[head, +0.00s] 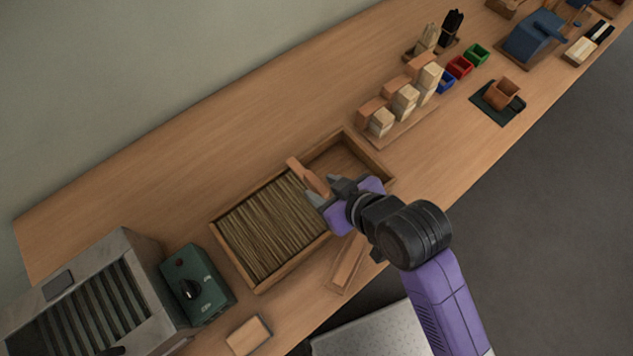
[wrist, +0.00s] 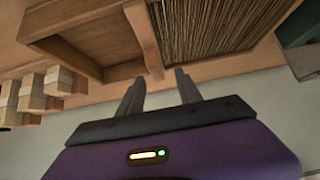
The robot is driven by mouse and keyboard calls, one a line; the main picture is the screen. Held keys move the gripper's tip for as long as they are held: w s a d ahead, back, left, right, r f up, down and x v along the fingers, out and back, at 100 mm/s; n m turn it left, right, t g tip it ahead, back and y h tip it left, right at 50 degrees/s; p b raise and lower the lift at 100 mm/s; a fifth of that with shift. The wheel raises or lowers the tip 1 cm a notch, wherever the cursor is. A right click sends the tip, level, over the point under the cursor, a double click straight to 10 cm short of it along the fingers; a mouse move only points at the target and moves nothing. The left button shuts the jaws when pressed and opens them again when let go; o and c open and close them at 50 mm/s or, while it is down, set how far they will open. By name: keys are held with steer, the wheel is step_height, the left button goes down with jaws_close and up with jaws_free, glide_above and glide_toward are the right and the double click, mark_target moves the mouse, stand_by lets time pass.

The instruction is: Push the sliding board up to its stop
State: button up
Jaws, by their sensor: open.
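The sliding board (head: 309,178) is a reddish-brown board standing across the wooden tray (head: 262,289), its far end rising at the back wall. Straw-like bristles (head: 270,225) fill the tray to its left; the part to its right is empty. In the wrist view the board (wrist: 145,38) stands between the empty part and the bristles (wrist: 215,28). My gripper (head: 323,190) is open at the board's near end. In the wrist view my open fingers (wrist: 160,82) show on either side of the board's end; I cannot tell whether they touch it.
A green control box (head: 197,286) and a grey slatted machine (head: 90,300) stand left of the tray. A rack of wooden blocks (head: 402,105) stands to the right. A flat wooden piece (head: 347,263) lies in front. The bench behind the tray is clear.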

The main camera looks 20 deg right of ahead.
steer(key=shift+v, duration=1.4)
steer(key=d+r+m+t+h, duration=0.1)
steer(key=d+r+m+t, duration=0.15)
steer(key=r+t, duration=0.45)
steer(key=s+d+h, duration=0.1)
steer(key=s+d, duration=0.1)
steer(key=s, duration=0.7)
steer(key=s+d+m, duration=0.1)
steer(key=s+d, duration=0.2)
steer(key=s, duration=0.7)
steer(key=shift+s+r+g+h+b, duration=0.25)
steer(key=shift+s+g+h+b, duration=0.05)
steer(key=shift+g+h+b, duration=0.1)
steer(key=shift+d, duration=0.15)
